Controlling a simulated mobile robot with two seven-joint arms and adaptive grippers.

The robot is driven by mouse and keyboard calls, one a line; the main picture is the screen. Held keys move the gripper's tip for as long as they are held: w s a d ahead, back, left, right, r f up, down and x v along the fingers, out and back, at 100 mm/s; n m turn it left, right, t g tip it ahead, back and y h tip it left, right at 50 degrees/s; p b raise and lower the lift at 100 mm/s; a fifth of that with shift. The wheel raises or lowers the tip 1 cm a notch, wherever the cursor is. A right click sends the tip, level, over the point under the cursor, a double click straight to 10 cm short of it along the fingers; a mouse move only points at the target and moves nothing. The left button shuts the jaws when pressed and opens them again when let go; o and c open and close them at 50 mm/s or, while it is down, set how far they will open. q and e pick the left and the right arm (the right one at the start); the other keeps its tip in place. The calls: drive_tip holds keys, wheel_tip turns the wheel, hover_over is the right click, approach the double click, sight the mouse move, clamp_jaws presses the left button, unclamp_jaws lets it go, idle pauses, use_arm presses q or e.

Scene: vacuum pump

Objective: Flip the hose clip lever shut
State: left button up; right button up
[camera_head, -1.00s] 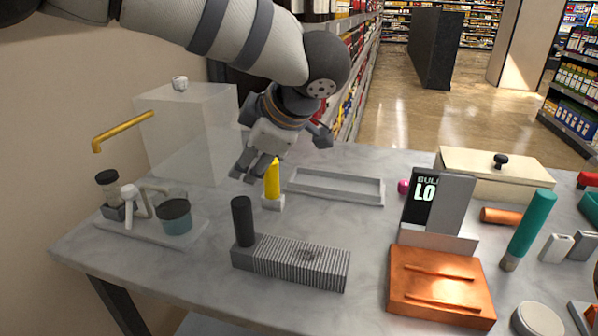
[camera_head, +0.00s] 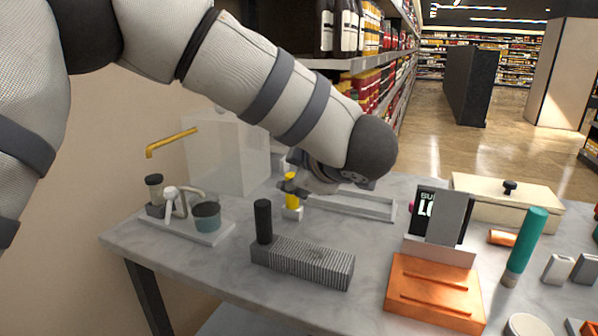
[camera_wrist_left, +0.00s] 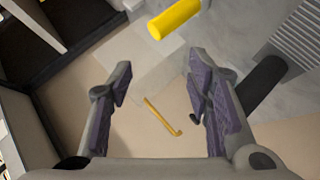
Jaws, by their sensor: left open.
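An upright yellow lever (camera_head: 292,179) stands on a small white base (camera_head: 293,213) near the middle of the table; I take it for the hose clip lever. My left gripper (camera_head: 287,187) is low beside it, fingers pointing left, and partly covers it. In the left wrist view the yellow lever (camera_wrist_left: 173,18) is at the top, beyond the tips of my open, empty left gripper (camera_wrist_left: 160,70). I cannot tell whether a finger touches the lever. My right gripper is not in view.
A ribbed grey block (camera_head: 302,262) with a black post (camera_head: 263,221) stands in front. A translucent box (camera_head: 222,158) with a gold pipe (camera_head: 171,142) is behind left. A shallow grey tray (camera_head: 352,207) lies behind right, and an orange block (camera_head: 435,291) is front right.

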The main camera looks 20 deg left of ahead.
use_arm(q)
drive_tip(key=c, duration=0.9)
drive_tip(key=w+a+m, duration=0.1)
drive_tip(key=a, duration=0.1)
drive_tip(key=w+a+m+t+h, duration=0.1)
drive_tip(key=w+a, duration=0.1)
drive_tip(key=w+a+m, duration=0.1)
drive_tip(key=a+m, duration=0.1)
drive_tip(key=shift+w+a+f+p, duration=0.2)
drive_tip(key=shift+a+f+p, duration=0.05)
drive_tip(key=shift+p, duration=0.05)
clamp_jaws()
wheel_tip(320, 180, up, 4)
drive_tip(key=m+g+h+p, duration=0.15)
drive_tip(key=m+h, duration=0.35)
drive_tip(key=m, duration=0.5)
hover_over(170, 206)
drive_tip(key=s, duration=0.2)
drive_tip(key=w+a+f+g, duration=0.1)
drive_tip(key=w+a+f, duration=0.1)
drive_tip(key=w+f, duration=0.3)
wheel_tip(170, 206, down, 3)
drive_tip(key=shift+w+f, duration=0.1)
drive_tip(key=shift+w, duration=0.15)
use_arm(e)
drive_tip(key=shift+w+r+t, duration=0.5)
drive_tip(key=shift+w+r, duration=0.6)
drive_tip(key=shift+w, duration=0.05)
